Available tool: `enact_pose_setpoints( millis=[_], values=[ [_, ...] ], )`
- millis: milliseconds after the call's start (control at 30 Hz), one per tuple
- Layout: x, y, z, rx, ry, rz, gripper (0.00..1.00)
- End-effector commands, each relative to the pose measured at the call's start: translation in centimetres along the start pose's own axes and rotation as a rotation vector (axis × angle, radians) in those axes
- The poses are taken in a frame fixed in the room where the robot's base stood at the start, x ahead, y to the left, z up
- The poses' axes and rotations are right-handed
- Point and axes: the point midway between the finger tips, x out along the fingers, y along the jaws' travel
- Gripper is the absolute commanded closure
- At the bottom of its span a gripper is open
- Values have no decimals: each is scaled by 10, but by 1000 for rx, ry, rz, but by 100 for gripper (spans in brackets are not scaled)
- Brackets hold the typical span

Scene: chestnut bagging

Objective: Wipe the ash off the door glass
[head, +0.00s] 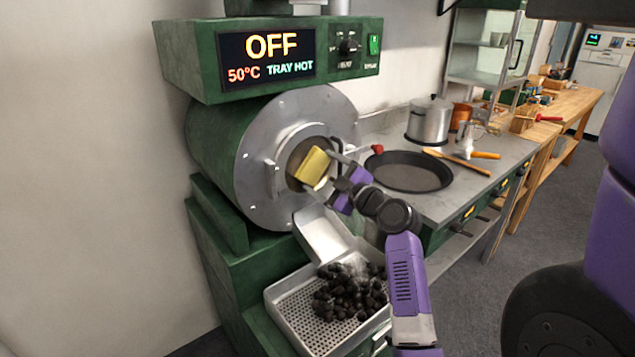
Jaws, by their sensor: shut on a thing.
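The round door glass (296,158) sits in the middle of the grey metal drum front of the green roaster. A yellow block-like wiper, likely a sponge (313,166), is in front of the glass and covers part of it. My gripper (332,174) is shut on the sponge from the right. The sponge looks close against the glass, but I cannot tell whether it touches. The visible glass looks dull brownish; how much ash is on it is too small to tell.
A perforated tray (279,302) with several dark chestnuts stands below the chute (322,236). The display (266,57) reads OFF, 50°C, TRAY HOT. A door handle (272,180) sticks out left of the glass. A black pan (408,172) and a steel pot (429,122) stand on the counter.

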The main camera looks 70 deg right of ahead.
Motion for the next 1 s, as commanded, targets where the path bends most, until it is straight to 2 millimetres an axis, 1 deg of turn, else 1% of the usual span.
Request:
enact_pose_setpoints(
  millis=[267,367,800,1000],
  values=[
    [-1,0,2,0,1,1,46],
    [-1,0,0,1,0,-1,46],
    [2,-22,-24,1,3,-2,46],
    [2,-26,-28,0,3,-4,46]
  ],
)
